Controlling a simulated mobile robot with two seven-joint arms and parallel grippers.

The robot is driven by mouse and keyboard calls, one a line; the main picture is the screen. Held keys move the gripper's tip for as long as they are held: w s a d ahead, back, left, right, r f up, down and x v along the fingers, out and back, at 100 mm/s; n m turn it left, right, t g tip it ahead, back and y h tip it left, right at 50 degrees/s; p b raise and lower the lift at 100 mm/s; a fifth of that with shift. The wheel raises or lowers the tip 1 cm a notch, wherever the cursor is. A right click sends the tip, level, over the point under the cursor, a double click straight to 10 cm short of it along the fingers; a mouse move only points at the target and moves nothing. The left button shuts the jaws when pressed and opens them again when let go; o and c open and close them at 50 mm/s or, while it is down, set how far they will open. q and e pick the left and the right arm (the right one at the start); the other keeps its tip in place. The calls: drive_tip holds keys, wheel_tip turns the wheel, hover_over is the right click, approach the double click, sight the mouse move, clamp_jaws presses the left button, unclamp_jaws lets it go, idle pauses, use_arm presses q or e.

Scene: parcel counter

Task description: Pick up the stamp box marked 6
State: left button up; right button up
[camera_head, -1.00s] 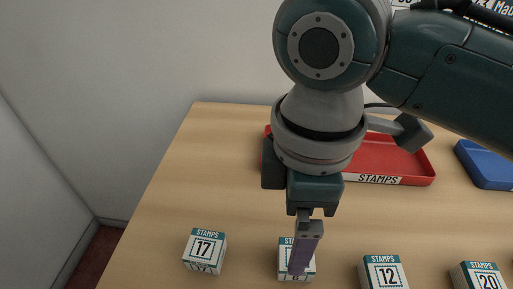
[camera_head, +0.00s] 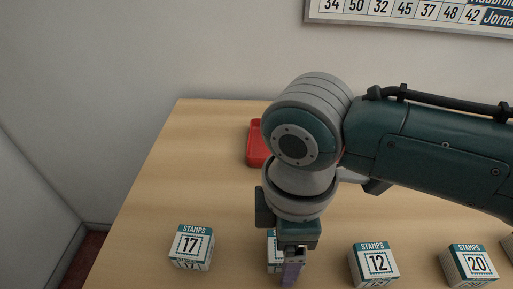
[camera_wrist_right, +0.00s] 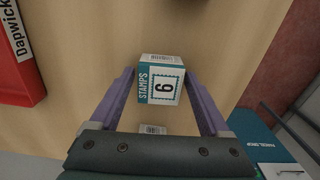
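The stamp box marked 6 (camera_wrist_right: 162,88) is white with a teal STAMPS band. In the right wrist view it sits between the two purple fingers of my right gripper (camera_wrist_right: 160,75), with a gap seen on each side. In the head view the same box (camera_head: 271,258) is mostly hidden behind my right gripper (camera_head: 291,275), which points down over it. The gripper is open. My left gripper is in neither current view.
Box 17 (camera_head: 191,248) stands to the left, box 12 (camera_head: 374,264) and box 20 (camera_head: 469,265) to the right. A red tray (camera_head: 254,150) lies behind my arm. The wooden counter (camera_head: 190,150) is clear at back left. A barcoded pale item (camera_wrist_right: 152,129) is partly hidden by the gripper.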

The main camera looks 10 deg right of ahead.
drive_tip(key=c, duration=1.2)
drive_tip(key=shift+r, duration=0.1)
